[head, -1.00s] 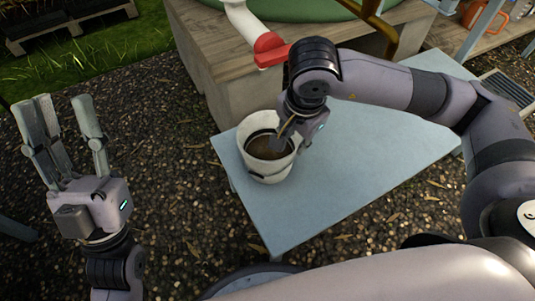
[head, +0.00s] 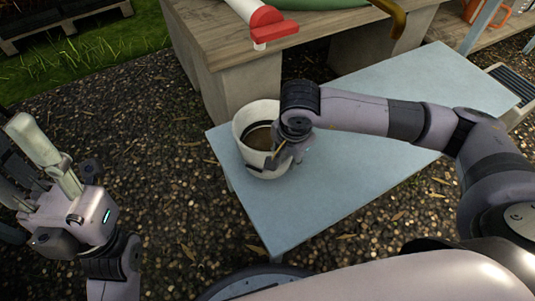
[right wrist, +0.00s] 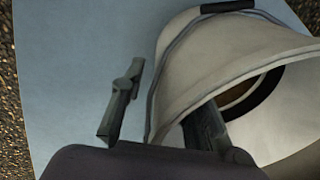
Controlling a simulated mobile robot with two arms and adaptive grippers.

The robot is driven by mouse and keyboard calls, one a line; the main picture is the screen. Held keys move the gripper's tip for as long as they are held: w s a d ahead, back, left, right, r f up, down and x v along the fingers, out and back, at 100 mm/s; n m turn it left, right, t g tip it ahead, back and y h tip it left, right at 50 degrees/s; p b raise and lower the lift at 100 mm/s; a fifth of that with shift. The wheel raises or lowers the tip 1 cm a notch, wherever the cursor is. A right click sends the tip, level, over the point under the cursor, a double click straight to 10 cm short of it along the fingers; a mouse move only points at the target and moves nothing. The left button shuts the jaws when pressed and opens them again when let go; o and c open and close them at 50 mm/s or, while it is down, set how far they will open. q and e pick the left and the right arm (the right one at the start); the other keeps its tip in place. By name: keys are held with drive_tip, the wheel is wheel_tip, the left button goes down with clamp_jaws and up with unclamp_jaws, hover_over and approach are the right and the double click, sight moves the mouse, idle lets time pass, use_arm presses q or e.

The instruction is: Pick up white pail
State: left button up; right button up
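The white pail (head: 246,122) stands near the left corner of the light blue table (head: 330,180). Its inside looks brown and dark. My right gripper (head: 284,158) is at the pail's right side, pointing down. In the right wrist view, my right gripper (right wrist: 163,115) has one finger outside the white pail (right wrist: 185,85) and the other inside its mouth. The wall lies between them, with a gap beside the outer finger. The pail's wire handle with a dark grip (right wrist: 228,6) shows at the top. My left gripper (head: 35,165) is open and empty at the left, away from the table.
A wooden bench (head: 215,50) on concrete blocks stands behind the table, with a red and white tube (head: 262,20) on it. The table's right part is clear. Gravel surrounds it. A pallet (head: 65,20) lies on grass at the far left.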

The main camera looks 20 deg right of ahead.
drive_tip(key=shift+w+f, duration=0.1)
drive_tip(key=shift+f, duration=0.4)
clamp_jaws()
drive_tip(key=shift+r, duration=0.1)
idle(0.8)
drive_tip(key=shift+w+r, duration=0.1)
drive_tip(key=shift+r, duration=0.1)
